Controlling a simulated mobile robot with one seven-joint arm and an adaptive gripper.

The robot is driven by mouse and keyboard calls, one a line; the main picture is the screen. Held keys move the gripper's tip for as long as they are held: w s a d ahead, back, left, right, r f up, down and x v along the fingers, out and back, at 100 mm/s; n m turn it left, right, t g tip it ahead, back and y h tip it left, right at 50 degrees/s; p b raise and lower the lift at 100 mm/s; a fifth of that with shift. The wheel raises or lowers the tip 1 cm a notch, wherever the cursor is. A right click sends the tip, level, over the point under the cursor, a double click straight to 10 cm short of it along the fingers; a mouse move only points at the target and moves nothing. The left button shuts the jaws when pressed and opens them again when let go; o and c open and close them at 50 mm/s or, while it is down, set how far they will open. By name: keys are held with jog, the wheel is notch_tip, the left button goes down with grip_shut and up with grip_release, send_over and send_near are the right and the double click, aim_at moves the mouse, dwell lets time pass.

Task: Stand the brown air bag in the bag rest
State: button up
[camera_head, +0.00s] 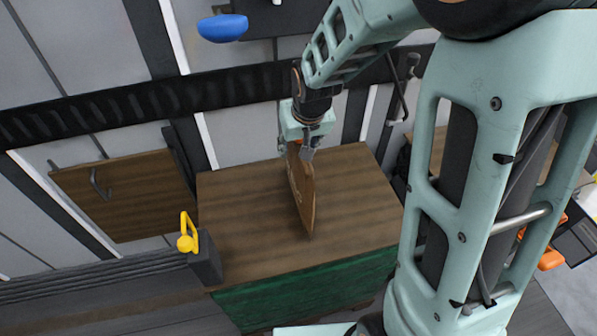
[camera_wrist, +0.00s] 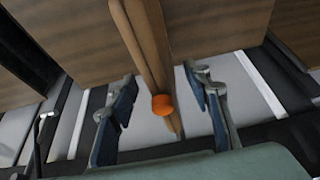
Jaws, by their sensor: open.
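The brown air bag (camera_head: 305,195) is a thin flat panel seen nearly edge-on, upright over the wood-topped platform (camera_head: 245,200). It also shows in the wrist view (camera_wrist: 148,45), with a round orange cap (camera_wrist: 162,105) near its end. My gripper (camera_head: 303,147) is at the bag's far upper end. In the wrist view my gripper (camera_wrist: 165,103) is open, one finger on each side of the bag, with gaps visible on both sides. I cannot make out a bag rest for certain. The gripper body hides part of the bag's end in the head view.
A yellow hooked piece (camera_head: 188,236) stands on a dark block (camera_head: 207,262) at the platform's front left corner. A brown panel with a handle (camera_head: 120,195) is at left. A blue oval object (camera_head: 222,28) is at the top. A black rail (camera_head: 150,100) runs behind.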

grip_shut()
jog(key=shift+r, duration=0.15)
dwell(0.4)
